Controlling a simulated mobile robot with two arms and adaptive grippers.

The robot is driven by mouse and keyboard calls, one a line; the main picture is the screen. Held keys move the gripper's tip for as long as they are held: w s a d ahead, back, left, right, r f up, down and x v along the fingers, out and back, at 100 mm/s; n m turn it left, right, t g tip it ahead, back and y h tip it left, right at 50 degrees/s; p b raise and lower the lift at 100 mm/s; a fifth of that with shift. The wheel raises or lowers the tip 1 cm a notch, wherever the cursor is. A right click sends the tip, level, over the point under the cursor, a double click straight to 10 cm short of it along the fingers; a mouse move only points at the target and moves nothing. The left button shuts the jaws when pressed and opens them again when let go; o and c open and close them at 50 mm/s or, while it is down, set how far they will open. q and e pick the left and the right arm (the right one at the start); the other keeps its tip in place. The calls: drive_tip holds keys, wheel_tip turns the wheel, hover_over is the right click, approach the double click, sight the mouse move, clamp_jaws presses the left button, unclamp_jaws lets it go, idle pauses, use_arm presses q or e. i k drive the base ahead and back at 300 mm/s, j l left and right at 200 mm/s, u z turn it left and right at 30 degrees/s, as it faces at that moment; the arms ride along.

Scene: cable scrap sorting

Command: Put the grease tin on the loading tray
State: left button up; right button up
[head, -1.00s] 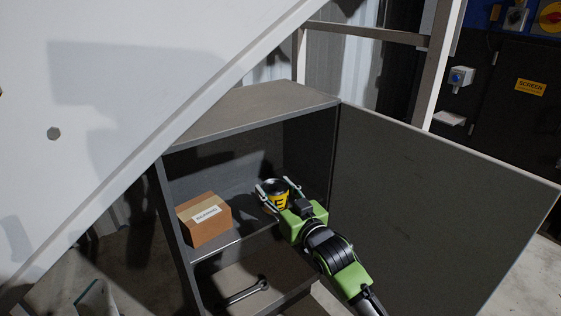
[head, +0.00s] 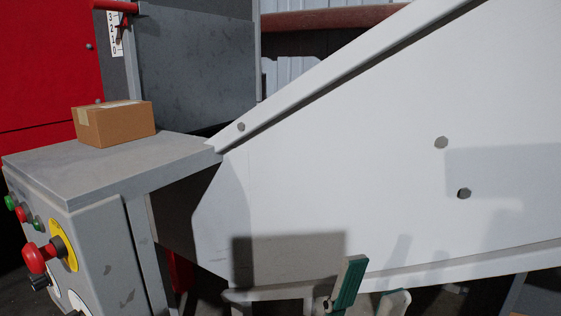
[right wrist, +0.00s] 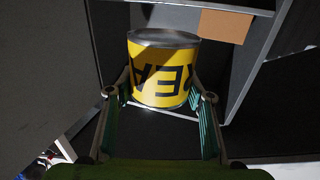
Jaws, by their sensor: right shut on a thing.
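The grease tin (right wrist: 163,72) is a yellow can with black lettering and a grey metal rim. It shows in the right wrist view, between the green-padded fingers of my right gripper (right wrist: 160,110), which is shut on it. The tin and right gripper are outside the head view. My left gripper (head: 368,290) shows at the bottom of the head view, with its green-padded fingers apart and nothing seen between them; its lower part is cut off. I cannot make out a loading tray in either view.
A grey control console (head: 100,175) with buttons and a red knob stands at left, with a cardboard box (head: 115,124) on top. A large white sloped panel (head: 330,150) fills the right. Grey cabinet walls (right wrist: 115,40) surround the tin; another carton (right wrist: 225,25) shows behind.

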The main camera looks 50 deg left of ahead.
sight(159, 148)
drive_tip(key=u, duration=1.55)
